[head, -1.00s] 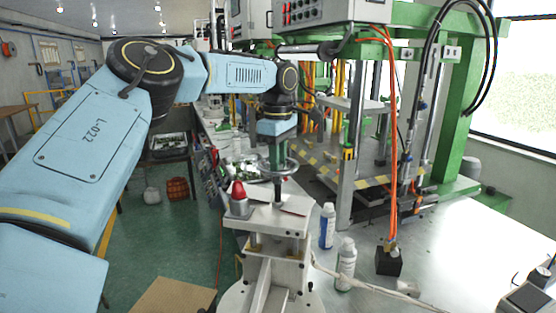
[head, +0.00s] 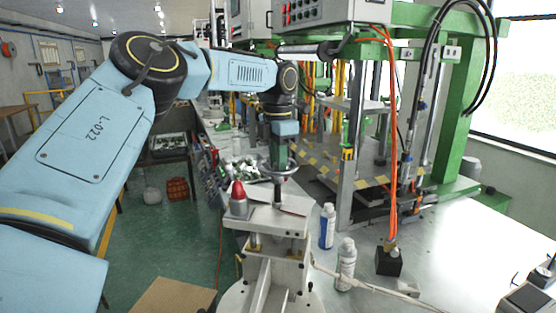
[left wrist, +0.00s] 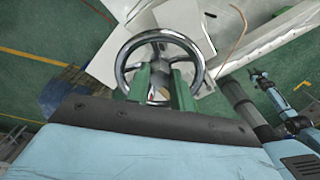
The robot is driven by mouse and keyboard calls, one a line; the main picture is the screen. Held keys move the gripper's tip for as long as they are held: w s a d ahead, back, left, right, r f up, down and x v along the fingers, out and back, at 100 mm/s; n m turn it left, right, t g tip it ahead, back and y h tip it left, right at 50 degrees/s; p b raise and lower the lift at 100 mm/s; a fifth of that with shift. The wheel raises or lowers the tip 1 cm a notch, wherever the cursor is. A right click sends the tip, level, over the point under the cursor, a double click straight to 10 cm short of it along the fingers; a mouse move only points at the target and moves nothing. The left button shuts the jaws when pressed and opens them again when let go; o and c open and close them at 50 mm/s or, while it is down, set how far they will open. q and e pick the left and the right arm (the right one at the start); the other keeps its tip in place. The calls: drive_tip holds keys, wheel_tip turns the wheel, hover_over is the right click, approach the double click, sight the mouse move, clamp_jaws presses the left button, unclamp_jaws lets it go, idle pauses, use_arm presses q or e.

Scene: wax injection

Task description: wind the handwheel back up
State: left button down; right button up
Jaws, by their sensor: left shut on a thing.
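The handwheel (head: 264,170) is a shiny metal ring on a vertical dark screw, above the small white press stand (head: 262,217). My left gripper (head: 278,158) comes down from above with its green fingers at the wheel. In the left wrist view the handwheel (left wrist: 128,52) shows as a chrome ring with spokes, and the two green fingers of my left gripper (left wrist: 160,88) reach into it near its lower rim. The fingers are shut on the handwheel, though the exact contact is partly hidden. My right gripper is not in view.
A red-topped grey piece (head: 239,200) sits on the stand's left side. Two bottles, one blue-labelled (head: 327,226) and one white (head: 346,263), stand on the bench to the right. A black block (head: 389,262) with orange hoses and the green machine frame (head: 455,130) lie further right.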

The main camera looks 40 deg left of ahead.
use_arm(q)
drive_tip(key=shift+r+n, duration=0.1)
drive_tip(key=shift+n, duration=1.4)
drive_tip(key=c, duration=1.2)
unclamp_jaws()
wheel_tip(320, 180, up, 13)
drive_tip(key=shift+r, duration=0.1)
